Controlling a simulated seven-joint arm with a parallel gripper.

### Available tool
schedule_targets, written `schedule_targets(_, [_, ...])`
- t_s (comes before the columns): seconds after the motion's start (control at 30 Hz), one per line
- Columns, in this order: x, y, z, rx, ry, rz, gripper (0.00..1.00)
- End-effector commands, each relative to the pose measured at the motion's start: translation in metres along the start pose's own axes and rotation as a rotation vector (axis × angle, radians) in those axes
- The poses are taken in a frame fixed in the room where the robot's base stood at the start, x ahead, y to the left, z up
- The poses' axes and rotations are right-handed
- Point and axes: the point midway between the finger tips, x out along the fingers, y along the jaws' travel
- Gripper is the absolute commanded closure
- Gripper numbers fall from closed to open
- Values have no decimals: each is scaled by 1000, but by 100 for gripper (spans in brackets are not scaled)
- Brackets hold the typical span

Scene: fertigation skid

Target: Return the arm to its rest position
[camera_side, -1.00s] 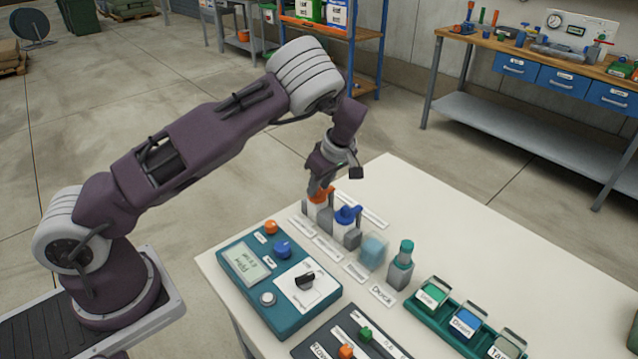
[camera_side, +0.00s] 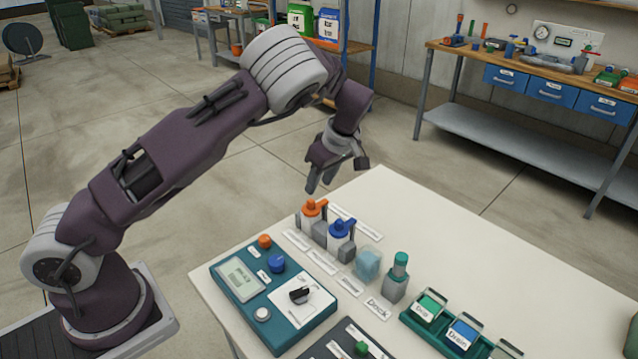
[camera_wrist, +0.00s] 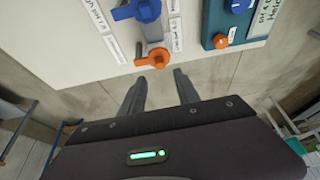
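My gripper (camera_side: 322,181) hangs in the air just above and behind the orange-handled valve (camera_side: 311,209), clear of it. In the wrist view the two dark fingers (camera_wrist: 160,73) are apart with nothing between them. The orange handle (camera_wrist: 152,59) shows just beyond their tips. My arm is bent and reaches from its base at lower left over the near end of the white table (camera_side: 480,232).
A blue-handled valve (camera_side: 342,229) stands beside the orange one. A light-blue block (camera_side: 368,264), a green-capped bottle (camera_side: 396,278), a teal control panel (camera_side: 275,297) and a green tray (camera_side: 410,316) also stand on the table. A workbench (camera_side: 520,62) is at back right. Air above the table is clear.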

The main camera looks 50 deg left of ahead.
Motion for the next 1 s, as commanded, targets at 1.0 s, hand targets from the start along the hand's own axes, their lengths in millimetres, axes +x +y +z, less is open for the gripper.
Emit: schedule_targets(1.0, [-213,-326,16,1438,81,676,62])
